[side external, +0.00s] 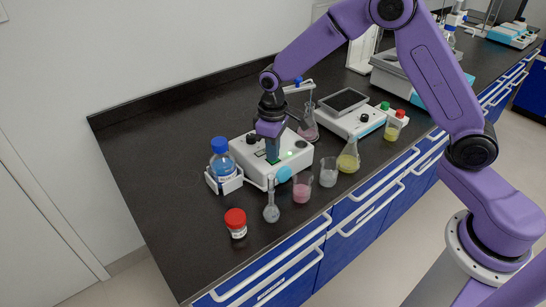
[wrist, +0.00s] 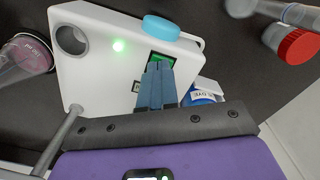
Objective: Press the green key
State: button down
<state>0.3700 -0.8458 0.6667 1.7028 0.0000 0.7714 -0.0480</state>
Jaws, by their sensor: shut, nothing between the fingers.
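A white device (side external: 246,158) stands on the dark bench, with a light blue knob on its front. In the wrist view the same white device (wrist: 100,70) shows a dark green rectangular key or panel (wrist: 161,58) and a small glowing green light (wrist: 119,46). My gripper (wrist: 157,70) is shut and empty. Its fingertips overlap the lower edge of the green rectangle; whether they touch it I cannot tell. In the side view my gripper (side external: 272,158) points down at the top of the device, with a bit of green at its tips.
A blue-capped bottle (side external: 222,163) stands in a white holder at left. A second white instrument (side external: 345,115) is to the right. The bench is clear at far left.

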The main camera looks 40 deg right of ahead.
notch_tip(320, 180, up, 7)
dwell(0.8)
jog(key=s+r+n, duration=0.2)
jog(key=s, duration=0.7)
jog(key=s+r+n, duration=0.1)
jog(key=s+r, duration=0.2)
jog(key=s, duration=0.5)
jog(key=s+d+n, duration=0.1)
jog(key=s+d, duration=0.3)
jog(key=s, duration=0.3)
jog(key=s+d+n, duration=0.2)
jog(key=s+d, duration=0.2)
jog(key=s, duration=0.4)
jog(key=shift+s+d+f+n, duration=0.2)
jog(key=shift+d+f+n, duration=0.1)
jog(key=shift+f, duration=0.15)
jog(key=shift+w+a, duration=0.1)
